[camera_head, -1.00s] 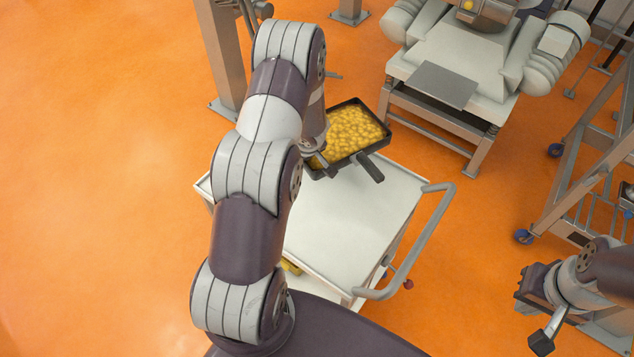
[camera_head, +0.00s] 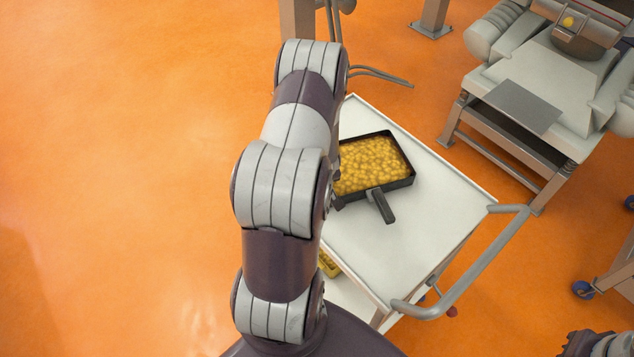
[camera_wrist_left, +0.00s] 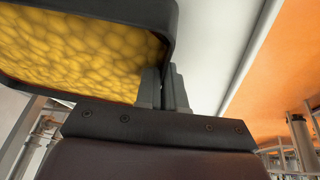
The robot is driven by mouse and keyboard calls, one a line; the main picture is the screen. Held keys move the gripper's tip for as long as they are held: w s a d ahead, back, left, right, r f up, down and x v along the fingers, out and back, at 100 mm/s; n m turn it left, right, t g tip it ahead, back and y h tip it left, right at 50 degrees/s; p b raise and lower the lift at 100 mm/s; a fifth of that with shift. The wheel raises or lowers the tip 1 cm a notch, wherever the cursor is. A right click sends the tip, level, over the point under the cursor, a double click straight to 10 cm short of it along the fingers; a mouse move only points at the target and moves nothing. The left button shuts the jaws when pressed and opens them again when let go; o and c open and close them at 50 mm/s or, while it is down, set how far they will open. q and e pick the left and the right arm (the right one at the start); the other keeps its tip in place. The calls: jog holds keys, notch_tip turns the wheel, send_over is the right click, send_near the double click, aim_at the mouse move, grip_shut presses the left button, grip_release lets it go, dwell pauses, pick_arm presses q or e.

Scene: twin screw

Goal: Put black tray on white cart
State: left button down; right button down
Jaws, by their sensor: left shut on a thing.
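The black tray (camera_head: 376,189), full of yellow round pieces, is above the top of the white cart (camera_head: 365,250) in the head view, toward its far end. Whether it touches the cart top cannot be told. Its short dark handle points toward the cart's push bar. In the left wrist view my left gripper (camera_wrist_left: 164,88) is shut on the rim of the black tray (camera_wrist_left: 120,14). A dark part of my right gripper shows at the bottom right corner of the head view; its fingers are out of view.
The cart's grey push bar (camera_head: 475,268) stands at its right end. A grey machine (camera_head: 545,85) is at the upper right, apart from the cart. A post stands at the top. A yellow item (camera_head: 328,264) sits on the cart's lower level. Orange floor is clear at left.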

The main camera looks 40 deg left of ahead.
pick_arm(q)
jog(key=shift+r, duration=0.1)
jog(key=c, duration=1.2)
grip_release()
jog(key=shift+d+f, duration=0.1)
jog(key=shift+f, duration=0.1)
jog(key=shift+c, duration=0.2)
